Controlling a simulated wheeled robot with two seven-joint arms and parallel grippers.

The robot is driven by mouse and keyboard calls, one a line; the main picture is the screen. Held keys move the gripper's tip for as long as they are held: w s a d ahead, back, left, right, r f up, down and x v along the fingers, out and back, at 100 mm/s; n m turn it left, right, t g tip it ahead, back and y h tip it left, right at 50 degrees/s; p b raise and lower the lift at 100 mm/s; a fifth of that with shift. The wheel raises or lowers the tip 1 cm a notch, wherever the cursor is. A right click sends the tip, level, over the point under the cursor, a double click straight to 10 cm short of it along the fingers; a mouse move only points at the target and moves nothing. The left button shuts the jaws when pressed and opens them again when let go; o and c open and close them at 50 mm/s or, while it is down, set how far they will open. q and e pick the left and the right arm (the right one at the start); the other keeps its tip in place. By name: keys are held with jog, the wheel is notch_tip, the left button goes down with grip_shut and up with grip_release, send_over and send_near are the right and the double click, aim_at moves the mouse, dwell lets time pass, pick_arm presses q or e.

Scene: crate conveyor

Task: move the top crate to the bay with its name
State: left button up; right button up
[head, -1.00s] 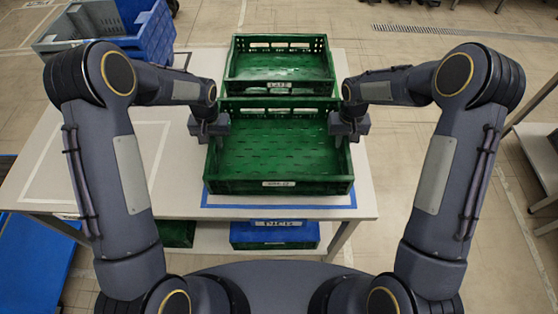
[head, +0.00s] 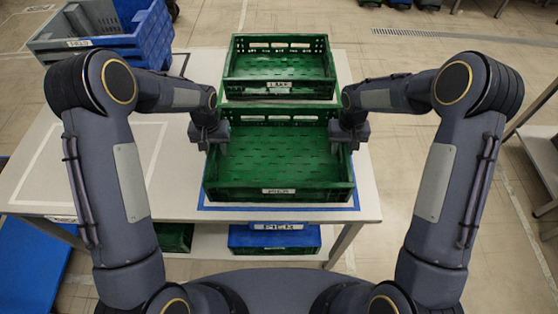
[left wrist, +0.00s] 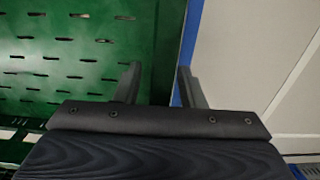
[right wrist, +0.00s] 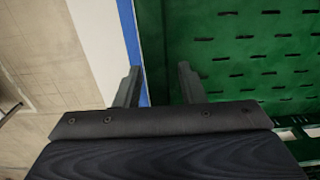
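The front green crate (head: 279,197) is shallow and empty, with a white label that seems to read PIER. In the head view it sits over the blue-taped outline on the white table; I cannot tell whether it touches the top. My left gripper (head: 209,138) is at its left wall, with that wall between the fingers in the left wrist view (left wrist: 160,78). My right gripper (head: 350,136) is at its right wall, which lies between the fingers in the right wrist view (right wrist: 160,78).
A white-outlined area (head: 95,165) on the table's left is empty. Under the table are a blue crate (head: 275,240) labelled apparently PIER and a green crate (head: 174,237). A large blue bin (head: 110,42) stands at the back left. A shelf (head: 540,150) is at right.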

pick_arm(q)
notch_tip(320, 180, up, 12)
jog(key=shift+f, duration=0.15)
pick_arm(e)
notch_tip(320, 180, up, 12)
dwell(0.5)
dwell(0.4)
